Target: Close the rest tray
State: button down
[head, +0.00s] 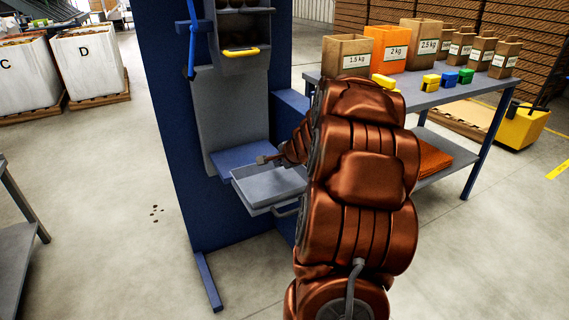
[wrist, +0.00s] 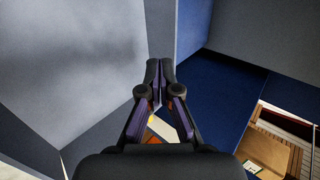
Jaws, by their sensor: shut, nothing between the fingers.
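The grey rest tray (head: 272,184) stands pulled out from the blue machine at its lower front, and it looks empty. Its bar handle (head: 286,211) shows at the front right, partly hidden by my arm. My gripper (head: 261,160) is above the tray's back part, near the blue ledge. I cannot tell whether it touches the tray. In the wrist view my gripper (wrist: 160,66) has its fingertips together with nothing between them. Grey and blue panels fill the space around it there.
A blue machine frame (head: 175,130) stands around the tray, with a grey chute (head: 238,110) above. A table (head: 430,96) with paper bags and coloured blocks stands at the right. A grey bench (head: 18,220) is at the left edge.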

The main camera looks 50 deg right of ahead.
jog(key=shift+w+d+f, duration=0.15)
jog(key=shift+w+d, duration=0.05)
jog(key=shift+w, duration=0.4)
jog(key=shift+w+d+f, duration=0.15)
jog(key=shift+w+d, duration=0.05)
jog(key=shift+w, duration=0.35)
jog(key=shift+w, duration=0.1)
